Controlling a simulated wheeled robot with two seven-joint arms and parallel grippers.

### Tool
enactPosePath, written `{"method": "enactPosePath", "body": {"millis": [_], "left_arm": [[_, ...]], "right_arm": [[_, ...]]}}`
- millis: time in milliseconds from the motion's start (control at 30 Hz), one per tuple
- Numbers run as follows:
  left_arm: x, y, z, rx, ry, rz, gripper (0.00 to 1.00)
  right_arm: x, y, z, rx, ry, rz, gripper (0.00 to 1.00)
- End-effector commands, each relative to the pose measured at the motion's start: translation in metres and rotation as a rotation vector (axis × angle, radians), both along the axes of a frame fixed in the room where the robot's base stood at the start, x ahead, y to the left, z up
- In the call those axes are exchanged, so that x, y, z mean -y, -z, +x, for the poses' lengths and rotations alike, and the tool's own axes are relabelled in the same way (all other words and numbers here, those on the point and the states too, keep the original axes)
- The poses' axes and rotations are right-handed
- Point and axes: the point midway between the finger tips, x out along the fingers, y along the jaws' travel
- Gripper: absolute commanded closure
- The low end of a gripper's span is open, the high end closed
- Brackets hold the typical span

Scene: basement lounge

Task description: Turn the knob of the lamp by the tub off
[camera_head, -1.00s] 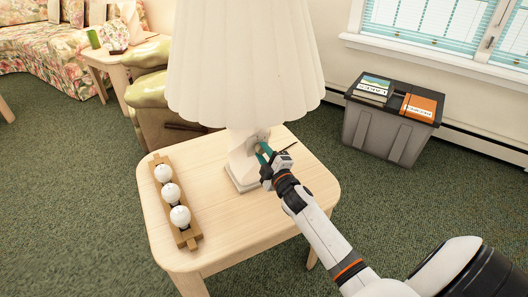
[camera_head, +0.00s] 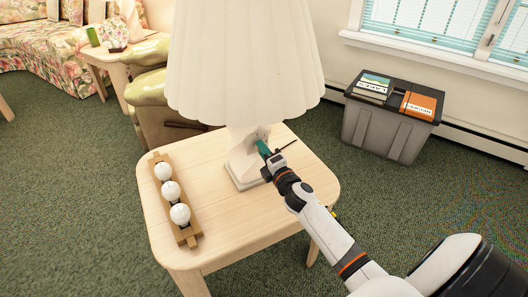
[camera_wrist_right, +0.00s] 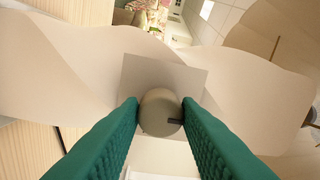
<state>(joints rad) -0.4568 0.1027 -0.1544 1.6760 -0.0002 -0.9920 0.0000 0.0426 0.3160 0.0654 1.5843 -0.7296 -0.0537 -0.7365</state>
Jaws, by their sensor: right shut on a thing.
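A white table lamp with a pleated shade (camera_head: 245,65) and a pale twisted base (camera_head: 243,158) stands on a light wooden side table (camera_head: 220,215). In the right wrist view, the lamp's round beige knob (camera_wrist_right: 160,112) with a dark mark on its right side sits between the green fingers of my right gripper (camera_wrist_right: 160,118). The fingers are shut on the knob, one on each side. In the head view, my right gripper (camera_head: 264,150) is at the base's right side and its fingers hide most of the knob. My left gripper is not in view.
A wooden holder (camera_head: 188,237) with white round bulbs lies on the table's left side. A grey tub (camera_head: 385,134) with a black lid carries books, near the wall under the window. An olive green chair (camera_head: 150,70) stands behind the table. Green carpet is clear around it.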

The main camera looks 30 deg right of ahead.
Motion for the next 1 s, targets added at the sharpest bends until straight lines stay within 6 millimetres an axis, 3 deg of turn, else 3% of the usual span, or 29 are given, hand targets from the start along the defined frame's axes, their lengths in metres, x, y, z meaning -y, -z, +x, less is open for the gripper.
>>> {"method": "enactPosePath", "body": {"millis": [400, 433, 533, 833, 1000], "left_arm": [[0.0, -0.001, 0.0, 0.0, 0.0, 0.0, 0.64], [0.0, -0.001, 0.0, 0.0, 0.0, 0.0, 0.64], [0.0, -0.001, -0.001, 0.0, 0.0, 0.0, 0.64], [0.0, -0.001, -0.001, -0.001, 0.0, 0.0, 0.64], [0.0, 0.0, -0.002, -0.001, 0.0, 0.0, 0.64]], "right_arm": [[0.0, 0.0, 0.0, -0.001, -0.001, -0.009, 0.93], [0.0, 0.0, 0.0, -0.001, -0.001, -0.009, 0.65], [0.0, 0.0, 0.0, -0.001, -0.001, -0.008, 0.49], [0.0, 0.0, -0.001, -0.001, 0.0, -0.007, 0.48], [-0.002, 0.002, -0.016, -0.003, 0.0, -0.006, 0.48]]}}
